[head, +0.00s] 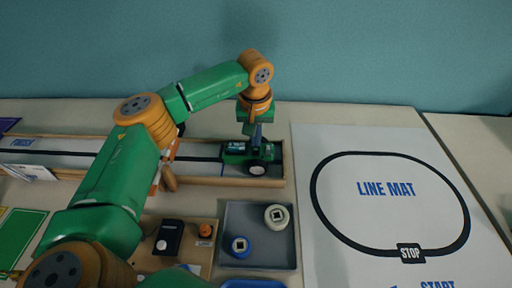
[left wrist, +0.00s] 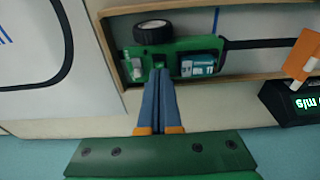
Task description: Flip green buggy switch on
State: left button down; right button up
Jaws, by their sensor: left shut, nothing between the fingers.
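The green buggy (head: 250,156) stands at the right end of the wooden-walled track (head: 217,181) in the head view. In the left wrist view the buggy (left wrist: 175,58) shows one black wheel, a battery pack (left wrist: 198,64) and a small part on its deck by my fingertips. My left gripper (head: 256,134) points down at the buggy from above, fingers shut and empty. In the left wrist view its fingertips (left wrist: 153,76) are at the buggy's edge. I cannot tell whether they touch it. The switch itself is too small to make out, and its position is unclear. My right gripper is not in view.
The line mat (head: 390,190) lies flat at the right. A grey tray (head: 258,249) with a blue spool (head: 240,247) and a pale spool (head: 277,217) is in front of the track. A board with a black box (head: 169,238) lies left of it. An orange piece (left wrist: 303,54) stands along the track.

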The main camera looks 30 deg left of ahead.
aim_at(255, 150)
pick_arm(q)
jog(key=shift+f+b, duration=0.55)
jog(key=shift+f, duration=0.4)
dwell(0.6)
jog(key=shift+r, duration=0.1)
notch_tip(255, 150, up, 7)
jog(key=p, duration=0.7)
